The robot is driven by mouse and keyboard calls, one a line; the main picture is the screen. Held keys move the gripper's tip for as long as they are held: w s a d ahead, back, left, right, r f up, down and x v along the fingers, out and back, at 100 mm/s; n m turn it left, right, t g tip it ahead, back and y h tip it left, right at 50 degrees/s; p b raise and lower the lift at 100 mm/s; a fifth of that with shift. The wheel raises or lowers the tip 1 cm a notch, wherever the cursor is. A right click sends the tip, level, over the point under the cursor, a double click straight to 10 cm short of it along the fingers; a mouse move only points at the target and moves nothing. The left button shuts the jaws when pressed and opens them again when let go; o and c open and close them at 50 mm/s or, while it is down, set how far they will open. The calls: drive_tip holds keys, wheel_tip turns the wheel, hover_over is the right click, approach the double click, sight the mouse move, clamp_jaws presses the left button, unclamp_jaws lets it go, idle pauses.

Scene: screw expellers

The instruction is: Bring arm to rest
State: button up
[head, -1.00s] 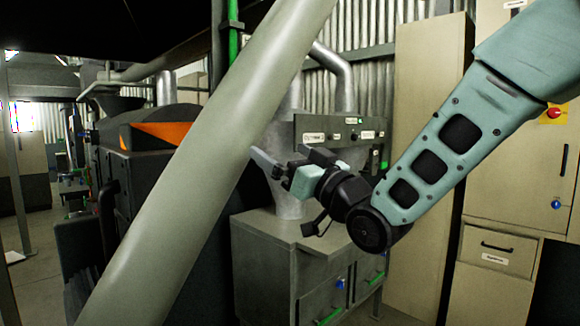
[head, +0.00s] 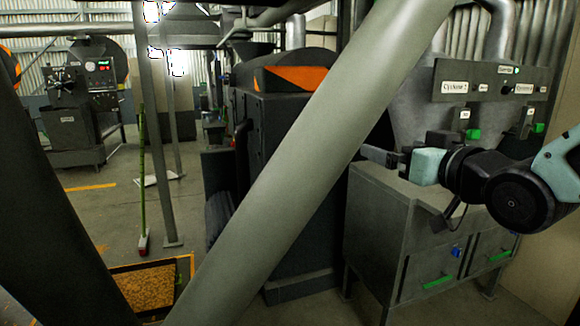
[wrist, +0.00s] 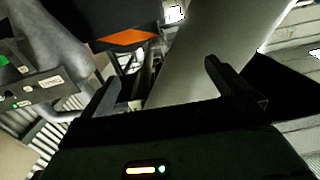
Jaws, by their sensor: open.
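My gripper (head: 383,156) is at the right in the head view, pointing left, above the top of a grey cabinet and beside a thick pale diagonal pipe. In the wrist view my gripper (wrist: 160,85) shows two dark fingers spread wide apart with nothing between them. My arm, teal and black, enters from the right edge of the head view, and most of it is out of frame.
The pale diagonal pipe (head: 300,160) crosses close in front; it also shows in the wrist view (wrist: 205,55). A grey cabinet (head: 375,225) with green handles stands below my gripper. A labelled panel (head: 490,82) is behind it. Open floor (head: 105,215) lies left, with a broom (head: 142,180).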

drive_tip(key=s+a+f+n+g+h, duration=0.1)
drive_tip(key=s+a+f+g, duration=0.2)
drive_tip(key=s+f+g, duration=0.3)
drive_tip(key=s+a+f+n+g+h, duration=0.1)
drive_tip(key=s+a+f+g, duration=0.3)
drive_tip(key=f, duration=0.4)
drive_tip(key=s+f+n+g+h, duration=0.1)
drive_tip(key=s+f+g, duration=0.1)
drive_tip(key=s, duration=0.6)
drive_tip(key=s+f+n+g+h, duration=0.1)
drive_tip(key=s+g, duration=0.3)
drive_tip(key=s, duration=0.5)
drive_tip(key=shift+d+f+g+h+p, duration=0.35)
drive_tip(key=shift+f+h, duration=0.25)
drive_tip(key=shift+f, duration=0.2)
